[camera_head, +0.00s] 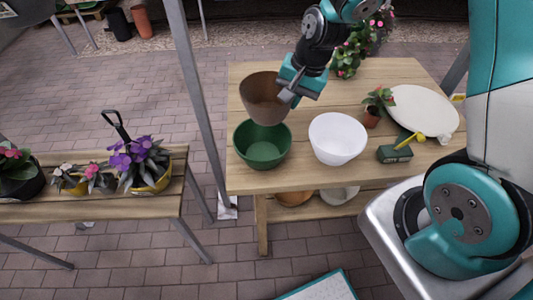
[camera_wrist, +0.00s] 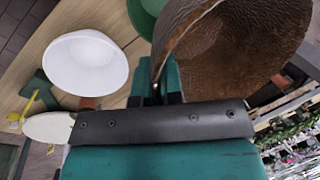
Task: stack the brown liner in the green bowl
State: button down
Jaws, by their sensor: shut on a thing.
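The brown liner (camera_head: 262,98) is a brown pot-shaped shell, held upright with its opening up. In the head view it is above the back part of the green bowl (camera_head: 262,160) and overlaps its far rim. My gripper (camera_head: 290,92) is shut on the right-hand wall of the liner. In the wrist view the gripper (camera_wrist: 166,88) pinches the rim of the liner (camera_wrist: 235,45), and the rough inside shows. Part of the green bowl (camera_wrist: 146,14) shows behind it. The bowl stands on the wooden table; its visible inside looks empty.
A white bowl (camera_head: 338,138) stands right of the green bowl. Further right are a small potted plant (camera_head: 374,108), a green box with a yellow tool (camera_head: 395,152) and a white oval board (camera_head: 422,110). Pink flowers (camera_head: 350,55) stand at the back. A grey post (camera_head: 197,90) rises left of the table.

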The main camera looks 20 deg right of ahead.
jog(key=a+r+m+t+h, duration=0.1)
jog(key=a+r+m, duration=0.3)
jog(key=r+m, duration=0.15)
jog(key=shift+m, duration=0.45)
jog(key=f, duration=0.6)
jog(key=f+p, duration=0.1)
jog(key=f, duration=1.2)
jog(key=shift+s+d+f+p, duration=0.25)
jog(key=shift+f+p, duration=0.05)
jog(key=shift+p, duration=0.05)
jog(key=shift+f, duration=0.1)
jog(key=shift+f+b, duration=0.6)
jog(key=c, duration=1.6)
grip_release()
jog(key=shift+o, duration=0.2)
